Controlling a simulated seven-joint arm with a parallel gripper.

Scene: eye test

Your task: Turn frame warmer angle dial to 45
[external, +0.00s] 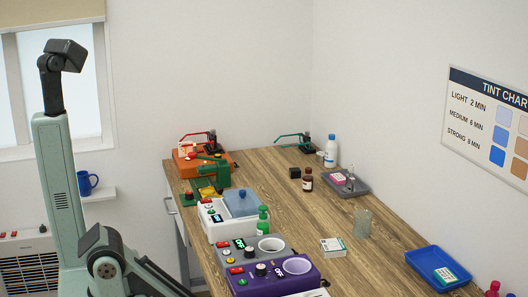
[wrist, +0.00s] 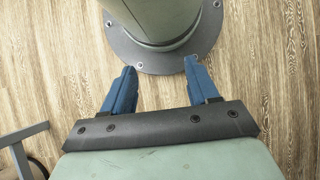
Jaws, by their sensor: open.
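My gripper (wrist: 159,66) shows in the wrist view with its two blue fingers wide apart and nothing between them. It is over the floor by my own base, away from the bench; I cannot make it out in the external view. I cannot tell which unit is the frame warmer. Its angle dial and any marks are too small to read.
Behind them on the wooden bench (external: 305,208) are a white unit (external: 226,228) with a blue lid, green (external: 217,170) and orange (external: 190,163) devices, and a brown bottle (external: 308,182). A glass beaker (external: 363,223) and blue tray (external: 420,266) stand right. The bench's middle is partly clear.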

